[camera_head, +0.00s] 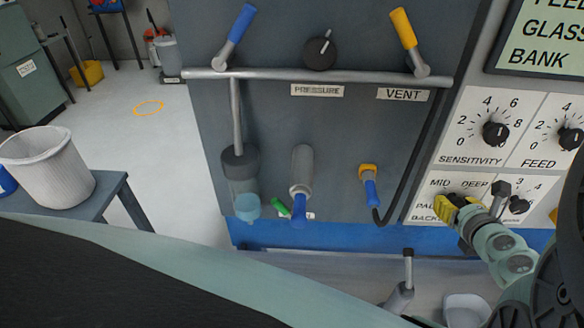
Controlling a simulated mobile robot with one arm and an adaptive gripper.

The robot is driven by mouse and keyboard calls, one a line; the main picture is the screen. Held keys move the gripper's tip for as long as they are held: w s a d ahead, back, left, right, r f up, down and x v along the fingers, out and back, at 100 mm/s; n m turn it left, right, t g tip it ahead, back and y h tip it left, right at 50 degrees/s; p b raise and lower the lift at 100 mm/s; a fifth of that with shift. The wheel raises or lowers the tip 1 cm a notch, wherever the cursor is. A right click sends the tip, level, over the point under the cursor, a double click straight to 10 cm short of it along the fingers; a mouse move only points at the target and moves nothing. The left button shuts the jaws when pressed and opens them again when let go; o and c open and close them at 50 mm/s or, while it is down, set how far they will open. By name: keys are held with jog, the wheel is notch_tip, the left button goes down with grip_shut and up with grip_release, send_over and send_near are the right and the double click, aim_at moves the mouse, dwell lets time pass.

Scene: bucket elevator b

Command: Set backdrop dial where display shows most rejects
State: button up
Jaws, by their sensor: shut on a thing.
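The backdrop dial's plate (436,184) is at the lower right of the machine front, with MID and DEEP readable and the PALE and BACKDROP lettering partly covered. Its knob is hidden behind my gripper (449,209). My gripper's yellow fingers are shut on the backdrop dial at the plate. The display (545,35) is at the top right, cut by the frame edge. It shows dark lines reading FEED, GLASS and BANK on pale green; no reject count is visible.
Above my gripper are the sensitivity dial (495,134) and the feed dial (570,138). Another small dial (519,205) is just right of my gripper. A horizontal rail (320,75) crosses the panel, with blue and yellow levers above. A white bin (47,170) stands on a table at left.

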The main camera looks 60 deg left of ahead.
jog(key=c, duration=0.4)
